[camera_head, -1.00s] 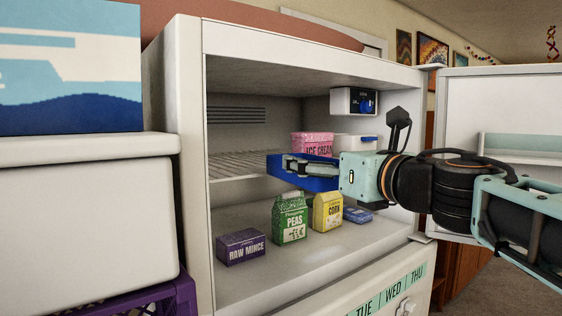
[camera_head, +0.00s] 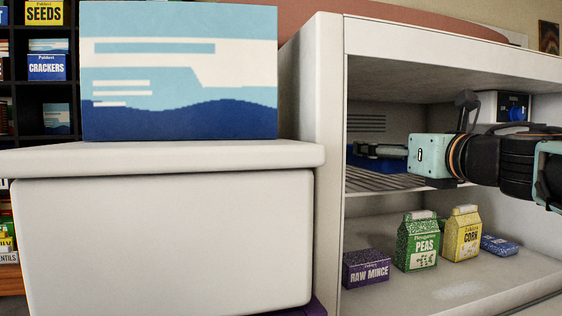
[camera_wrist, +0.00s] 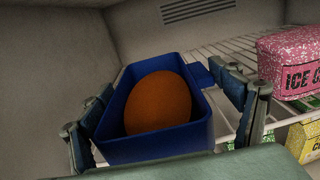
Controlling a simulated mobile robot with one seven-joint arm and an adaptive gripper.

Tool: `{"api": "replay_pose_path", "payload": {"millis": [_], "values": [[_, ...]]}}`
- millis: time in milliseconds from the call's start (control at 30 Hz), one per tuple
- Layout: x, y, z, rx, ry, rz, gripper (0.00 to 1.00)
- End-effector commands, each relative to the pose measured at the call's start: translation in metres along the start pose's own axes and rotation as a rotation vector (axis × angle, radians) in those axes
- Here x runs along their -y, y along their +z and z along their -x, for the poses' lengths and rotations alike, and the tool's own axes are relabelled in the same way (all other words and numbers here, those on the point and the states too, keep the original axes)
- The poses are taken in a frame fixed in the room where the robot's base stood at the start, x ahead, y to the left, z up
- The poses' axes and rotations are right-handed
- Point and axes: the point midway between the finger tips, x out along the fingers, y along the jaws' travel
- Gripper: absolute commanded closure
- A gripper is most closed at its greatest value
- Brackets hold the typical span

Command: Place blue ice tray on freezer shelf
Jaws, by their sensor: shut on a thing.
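The blue ice tray (camera_wrist: 160,148) sits between the fingers of my gripper (camera_wrist: 168,95) in the wrist view, with a round orange-brown thing (camera_wrist: 158,100) inside it. In the head view, my gripper (camera_head: 365,151) is inside the freezer, shut on the tray (camera_head: 380,164), which is partly hidden behind the fingers. The tray is over the left part of the wire freezer shelf (camera_head: 400,182), close to its surface. I cannot tell whether it touches the wires. The shelf (camera_wrist: 230,48) also shows to the tray's right in the wrist view.
A pink ice cream box (camera_wrist: 292,62) stands right of the tray on the shelf. Below are raw mince (camera_head: 366,269), peas (camera_head: 417,242), corn (camera_head: 462,234) and a blue packet (camera_head: 499,245). The freezer's left wall (camera_head: 315,150) is close to the tray. A control box (camera_head: 503,107) hangs at upper right.

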Motion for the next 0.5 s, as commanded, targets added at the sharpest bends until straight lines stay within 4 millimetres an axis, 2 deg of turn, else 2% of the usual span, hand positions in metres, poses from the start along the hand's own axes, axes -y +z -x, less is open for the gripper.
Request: {"api": "replay_pose_path", "payload": {"millis": [33, 100, 200, 367, 500], "values": [[-0.001, -0.001, -0.014, -0.003, 0.002, -0.001, 0.41], [-0.001, -0.001, -0.029, -0.002, 0.001, 0.000, 0.41], [0.000, 0.000, -0.045, -0.001, 0.000, 0.000, 0.41], [0.001, 0.000, -0.056, 0.000, -0.001, -0.001, 0.41], [0.000, -0.018, -0.057, -0.001, 0.001, -0.003, 0.41]]}}
